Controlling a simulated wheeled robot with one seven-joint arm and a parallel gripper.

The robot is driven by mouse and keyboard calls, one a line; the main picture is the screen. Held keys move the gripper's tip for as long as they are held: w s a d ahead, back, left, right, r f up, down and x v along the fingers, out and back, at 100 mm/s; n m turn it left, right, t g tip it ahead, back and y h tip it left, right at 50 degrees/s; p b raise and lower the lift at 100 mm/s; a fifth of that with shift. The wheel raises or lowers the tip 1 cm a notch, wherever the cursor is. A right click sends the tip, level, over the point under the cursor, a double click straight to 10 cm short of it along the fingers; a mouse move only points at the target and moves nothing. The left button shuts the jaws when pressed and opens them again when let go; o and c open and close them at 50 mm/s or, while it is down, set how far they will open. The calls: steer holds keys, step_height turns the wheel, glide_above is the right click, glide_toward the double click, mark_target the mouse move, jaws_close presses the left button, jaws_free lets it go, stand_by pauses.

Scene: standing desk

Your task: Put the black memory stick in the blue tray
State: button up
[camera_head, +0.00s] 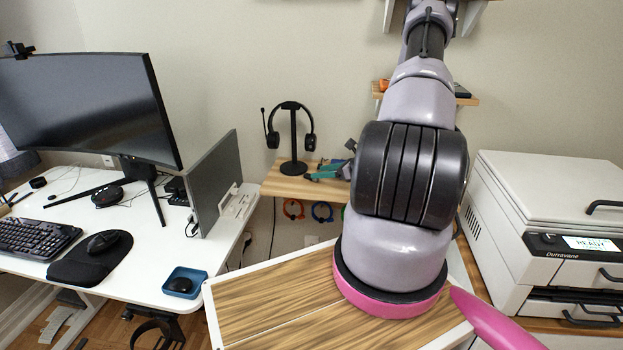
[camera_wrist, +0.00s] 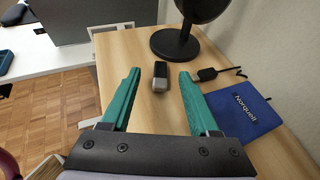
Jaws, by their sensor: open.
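The black memory stick (camera_wrist: 160,71), with a grey near end, lies on the small wooden shelf in the wrist view. My gripper (camera_wrist: 160,76) is open, its teal fingers on either side of the stick's line, apart from it. The stick looks roughly centred between the fingertips. In the head view my gripper (camera_head: 328,172) is over the small shelf, partly hidden by my arm; the stick cannot be made out there. The blue tray (camera_head: 185,295) is on the white desk's right front corner, with a small dark item inside.
A black headphone stand (camera_wrist: 175,44) rises just beyond the stick. A black cable plug (camera_wrist: 207,74) and a blue Norquall box or notebook (camera_wrist: 241,109) lie to the right. A grey panel (camera_head: 213,182) stands upright on the desk between shelf and monitor.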

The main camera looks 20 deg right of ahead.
mark_target(306, 174)
steer(key=x, duration=0.5)
steer(key=shift+w+f, duration=0.25)
steer(key=shift+w, duration=0.05)
jaws_close()
